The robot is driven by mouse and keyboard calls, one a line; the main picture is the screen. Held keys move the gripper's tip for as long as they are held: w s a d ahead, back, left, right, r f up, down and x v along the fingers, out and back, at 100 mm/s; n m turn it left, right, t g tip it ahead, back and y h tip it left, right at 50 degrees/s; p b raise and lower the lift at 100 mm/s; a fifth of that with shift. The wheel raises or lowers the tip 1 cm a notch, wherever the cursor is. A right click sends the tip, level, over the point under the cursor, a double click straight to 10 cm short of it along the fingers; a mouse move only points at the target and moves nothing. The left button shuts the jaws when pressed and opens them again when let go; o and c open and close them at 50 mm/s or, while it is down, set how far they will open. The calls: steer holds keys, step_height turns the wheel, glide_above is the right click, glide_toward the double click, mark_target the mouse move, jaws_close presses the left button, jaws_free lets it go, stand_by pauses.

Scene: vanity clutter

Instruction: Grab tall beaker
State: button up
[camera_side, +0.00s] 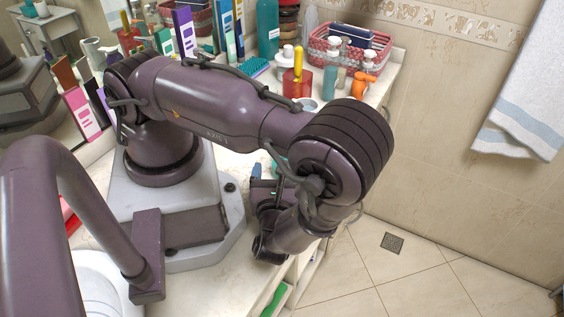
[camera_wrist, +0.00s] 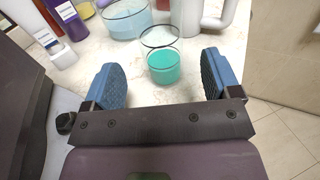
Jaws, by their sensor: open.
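A clear glass beaker (camera_wrist: 163,65) with teal liquid in its lower part stands upright on the counter in the wrist view. It is a short way beyond my open gripper (camera_wrist: 163,78), roughly in line with the gap between the two blue finger pads. The pads look apart from the glass, and nothing is held. A wider clear glass (camera_wrist: 127,22) with pale blue liquid stands behind it to the left. In the side view my arm hides most of the gripper; one blue finger (camera_side: 256,171) shows, with a bit of teal beside it.
A white handled vessel (camera_wrist: 208,14) stands behind the beaker to the right. Purple and white bottles are at the upper left of the wrist view. The counter drops to a tiled floor (camera_wrist: 285,130) on the right.

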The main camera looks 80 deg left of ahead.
steer(key=shift+a+f+m+t, duration=0.35)
steer(key=shift+f+m+t, duration=0.05)
steer(key=shift+m+t, duration=0.2)
steer(key=shift+x, duration=2.35)
steer(key=c, duration=1.1)
steer(key=shift+o, duration=0.2)
steer(key=shift+r, duration=0.15)
